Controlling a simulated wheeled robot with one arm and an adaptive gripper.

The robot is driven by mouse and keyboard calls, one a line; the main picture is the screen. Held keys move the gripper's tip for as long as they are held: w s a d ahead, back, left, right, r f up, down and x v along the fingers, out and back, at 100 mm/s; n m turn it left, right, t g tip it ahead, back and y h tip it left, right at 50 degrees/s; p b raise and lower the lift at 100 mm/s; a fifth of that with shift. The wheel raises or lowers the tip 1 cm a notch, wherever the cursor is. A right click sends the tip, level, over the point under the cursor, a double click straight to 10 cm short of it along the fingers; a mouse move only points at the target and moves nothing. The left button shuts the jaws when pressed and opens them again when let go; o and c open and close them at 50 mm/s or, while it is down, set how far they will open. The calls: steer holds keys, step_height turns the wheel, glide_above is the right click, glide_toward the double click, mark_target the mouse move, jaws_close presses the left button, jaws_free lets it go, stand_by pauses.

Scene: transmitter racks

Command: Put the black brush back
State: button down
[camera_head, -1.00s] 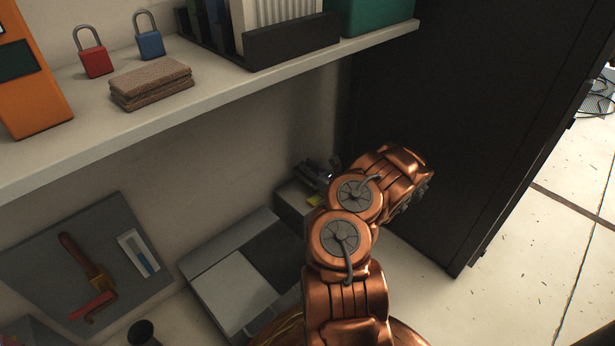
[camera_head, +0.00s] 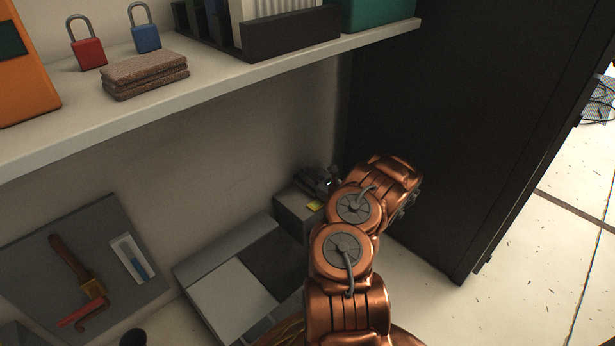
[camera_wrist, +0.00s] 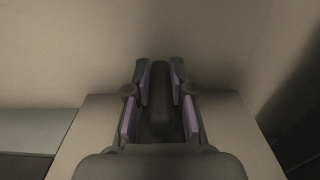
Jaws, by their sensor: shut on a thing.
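My gripper (camera_wrist: 159,82) is shut on the black brush (camera_wrist: 161,105); the dark, rounded, elongated body sits between the purple-lined finger pads. Below it in the wrist view is the pale top of a box (camera_wrist: 90,130), close to the wall. In the head view my gripper (camera_head: 322,182) shows only partly behind my copper arm, over a grey box (camera_head: 291,209) with a yellow label. I cannot make out the brush in the head view, nor whether it touches the box.
A tall black cabinet (camera_head: 440,130) stands right of my arm. The shelf (camera_head: 210,85) overhangs, with padlocks, brown pads and a dark rack. A grey board (camera_head: 35,265) holds a brown-handled tool. A grey and white case (camera_head: 225,295) lies left of the box. A dark cup (camera_head: 132,338) stands lower left.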

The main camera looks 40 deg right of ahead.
steer(key=c, duration=1)
jaws_free()
steer(key=shift+r, duration=0.1)
steer(key=shift+s+a+p, duration=0.15)
steer(key=shift+s+p, duration=2.45)
steer(key=shift+s, duration=3.4)
